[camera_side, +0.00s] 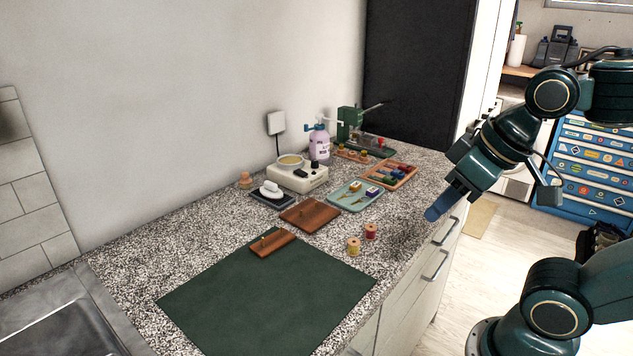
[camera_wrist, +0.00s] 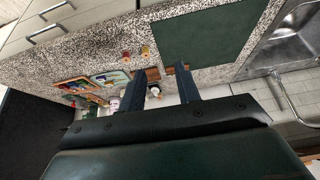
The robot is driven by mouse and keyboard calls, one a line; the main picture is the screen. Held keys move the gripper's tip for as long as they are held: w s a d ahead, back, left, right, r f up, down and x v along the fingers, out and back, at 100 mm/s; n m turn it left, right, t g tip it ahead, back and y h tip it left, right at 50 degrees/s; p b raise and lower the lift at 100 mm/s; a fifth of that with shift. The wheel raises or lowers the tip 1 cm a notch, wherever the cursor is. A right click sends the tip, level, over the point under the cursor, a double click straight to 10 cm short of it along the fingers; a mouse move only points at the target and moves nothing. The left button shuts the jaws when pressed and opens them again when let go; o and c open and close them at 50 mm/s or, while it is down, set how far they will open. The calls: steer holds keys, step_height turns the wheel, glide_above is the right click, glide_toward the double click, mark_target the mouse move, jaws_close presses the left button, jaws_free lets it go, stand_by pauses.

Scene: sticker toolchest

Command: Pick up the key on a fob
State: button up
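I cannot clearly make out the key on a fob in either view. A teal tray (camera_side: 335,200) on the counter holds several small items, among them yellowish and blue-marked pieces and thin metallic shapes too small to name. The tray also shows in the wrist view (camera_wrist: 97,77), small and partly cut off by other things. My gripper (camera_side: 440,208) hangs in the air at the right, by the counter's front edge, right of the tray. In the wrist view my gripper (camera_wrist: 161,82) has its two dark blue fingers apart, with nothing held between them.
A dark green mat (camera_side: 270,300) lies at the front. A brown wooden board (camera_side: 311,216) and two thread spools (camera_side: 353,246) stand between it and the tray. Behind are an orange compartment tray (camera_side: 404,181), a cream device (camera_side: 312,180) and a purple bottle (camera_side: 319,147). A sink (camera_side: 60,320) is at left.

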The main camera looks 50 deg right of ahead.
steer(key=w+d+r+m+g, duration=0.1)
steer(key=w+d+r+m, duration=0.15)
steer(key=w, duration=0.35)
steer(key=w+d+r+m, duration=0.2)
steer(key=w+r, duration=0.2)
steer(key=w, duration=0.1)
steer(key=m+g, duration=0.5)
steer(key=m, duration=0.8)
glide_above(354, 184)
step_height(354, 184, down, 14)
steer(key=shift+r, duration=0.15)
steer(key=shift+f, duration=4.35)
steer(key=shift+s, duration=0.1)
